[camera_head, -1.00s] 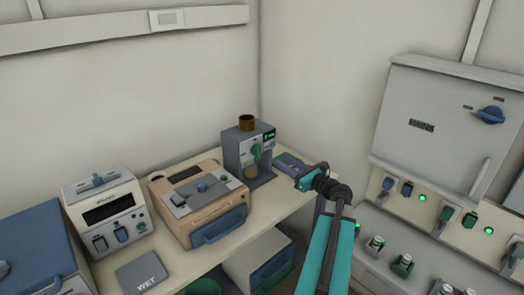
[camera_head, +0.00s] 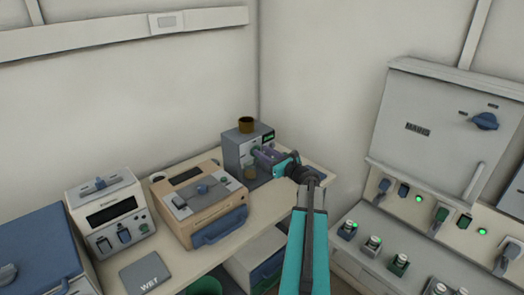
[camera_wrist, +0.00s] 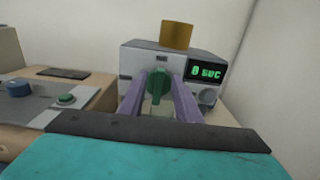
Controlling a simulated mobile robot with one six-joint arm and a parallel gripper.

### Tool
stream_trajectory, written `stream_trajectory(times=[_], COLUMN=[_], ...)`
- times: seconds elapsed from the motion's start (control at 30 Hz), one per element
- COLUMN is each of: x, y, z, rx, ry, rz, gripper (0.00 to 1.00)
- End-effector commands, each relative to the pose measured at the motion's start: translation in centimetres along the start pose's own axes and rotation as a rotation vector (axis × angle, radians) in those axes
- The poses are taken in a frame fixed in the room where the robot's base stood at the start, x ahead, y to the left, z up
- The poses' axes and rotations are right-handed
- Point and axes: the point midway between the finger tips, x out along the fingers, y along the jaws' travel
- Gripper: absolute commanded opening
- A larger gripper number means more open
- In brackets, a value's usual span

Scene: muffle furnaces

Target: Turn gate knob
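A grey machine (camera_head: 232,153) with a brown cup-like hopper (camera_head: 246,125) on top stands on the bench at the corner. In the wrist view its green knob (camera_wrist: 158,86) is on the front face, beside a green-lit display (camera_wrist: 206,71). My gripper (camera_head: 264,156) is at the machine's front and largely hides the knob in the head view. In the wrist view my gripper's purple fingers (camera_wrist: 159,90) are open, one on each side of the knob. Narrow gaps seem to show; contact cannot be told.
A beige box (camera_head: 205,205) with a blue handle and a white device (camera_head: 108,210) stand left of the machine. A dark pad marked WET (camera_head: 141,274) lies at the bench front. A MAINS cabinet (camera_head: 430,140) is on the right wall.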

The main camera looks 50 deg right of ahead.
Motion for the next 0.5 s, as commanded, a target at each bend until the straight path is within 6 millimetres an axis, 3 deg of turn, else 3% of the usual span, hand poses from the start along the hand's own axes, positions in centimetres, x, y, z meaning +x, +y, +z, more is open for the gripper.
stream_trajectory(times=[0.17, 0.5], x=[1.02, 1.13], y=[0.03, 0.11], z=[0.03, -0.02], rx=[0.000, 0.000], ry=[0.000, 0.000], rz=[0.000, 0.001], gripper=[0.30, 0.29])
